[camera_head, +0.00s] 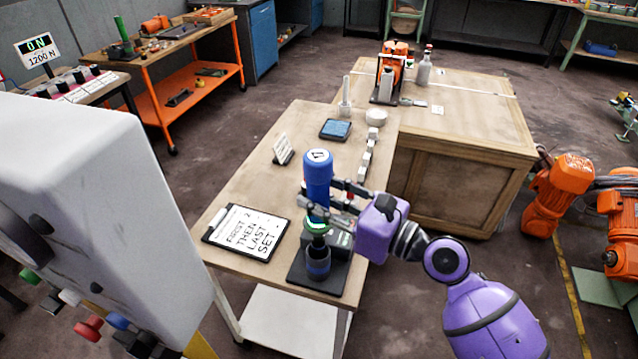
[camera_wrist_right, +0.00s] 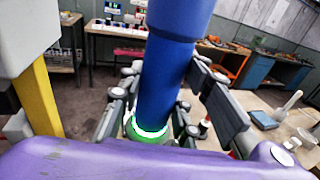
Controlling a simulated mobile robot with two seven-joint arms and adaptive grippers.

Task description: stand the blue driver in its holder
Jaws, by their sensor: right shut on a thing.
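The blue driver (camera_head: 318,172) is upright, with a rounded top bearing a white mark. My right gripper (camera_head: 325,202) comes from the right and is shut on it. A glowing green ring (camera_head: 316,226) shows below the driver, above a dark cup-like holder (camera_head: 318,264) on a black base. Whether the driver touches the holder I cannot tell. In the right wrist view, the blue driver (camera_wrist_right: 172,75) stands between the gripper's fingers, with the green ring (camera_wrist_right: 150,131) around its lower end. My left gripper is not in view.
A clipboard (camera_head: 247,231) with a written sheet lies left of the driver on the wooden table (camera_head: 225,268). A large white box-like body blocks the left foreground.

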